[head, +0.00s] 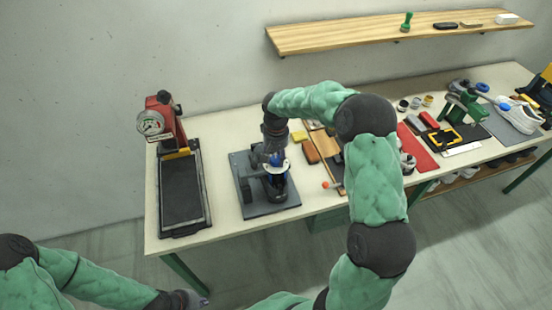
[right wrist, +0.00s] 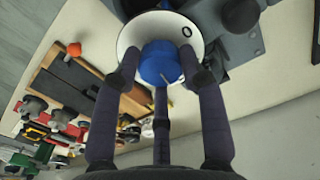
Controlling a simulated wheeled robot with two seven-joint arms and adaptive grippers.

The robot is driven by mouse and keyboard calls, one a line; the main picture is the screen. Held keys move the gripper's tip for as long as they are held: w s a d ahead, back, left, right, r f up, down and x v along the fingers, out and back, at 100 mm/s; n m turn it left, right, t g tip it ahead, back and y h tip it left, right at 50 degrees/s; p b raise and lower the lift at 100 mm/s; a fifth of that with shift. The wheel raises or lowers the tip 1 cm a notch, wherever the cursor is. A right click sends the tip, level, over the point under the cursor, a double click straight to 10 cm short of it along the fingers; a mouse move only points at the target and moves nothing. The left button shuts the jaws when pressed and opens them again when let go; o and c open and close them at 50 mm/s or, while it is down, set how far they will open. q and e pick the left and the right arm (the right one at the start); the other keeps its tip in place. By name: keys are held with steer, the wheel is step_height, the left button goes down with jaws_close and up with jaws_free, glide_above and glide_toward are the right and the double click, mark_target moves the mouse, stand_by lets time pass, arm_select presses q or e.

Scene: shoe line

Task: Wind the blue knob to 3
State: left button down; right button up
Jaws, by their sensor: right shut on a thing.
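The blue knob (right wrist: 160,62) sits at the middle of a round white dial (right wrist: 128,38) in the right wrist view. A "0" shows on the dial near its edge, and a pale line shows on the knob's face; the other figures are hidden or cannot be read. My right gripper (right wrist: 160,72) is shut on the knob, its dark fingers around it. In the head view the gripper (head: 272,156) comes down over the dial device, whose dark grey base (head: 288,206) lies on the table. My left gripper (head: 192,299) is low at the left, away from the table; its fingers are unclear.
A red-headed press with a gauge (head: 151,123) and black bed (head: 181,190) stands left of the dial device. An orange ball-ended handle (head: 327,185) and wooden board (head: 322,146) lie to its right. A shelf (head: 370,31) hangs on the wall.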

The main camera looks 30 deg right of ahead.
mark_target(275, 159)
steer(key=m, duration=0.2)
steer(key=m+b, duration=0.1)
steer(key=m, duration=0.1)
steer(key=shift+s+a+f+m, duration=0.1)
steer(key=shift+f+m, duration=0.05)
steer(key=shift+m, duration=0.15)
steer(key=shift+m+b, duration=0.5)
steer(key=shift+m, duration=1.4)
steer(key=o, duration=1.1)
steer(key=shift+a, duration=0.1)
steer(key=shift+o, duration=0.2)
steer(key=shift+r, duration=0.2)
steer(key=shift+r, duration=0.3)
step_height(275, 159, up, 11)
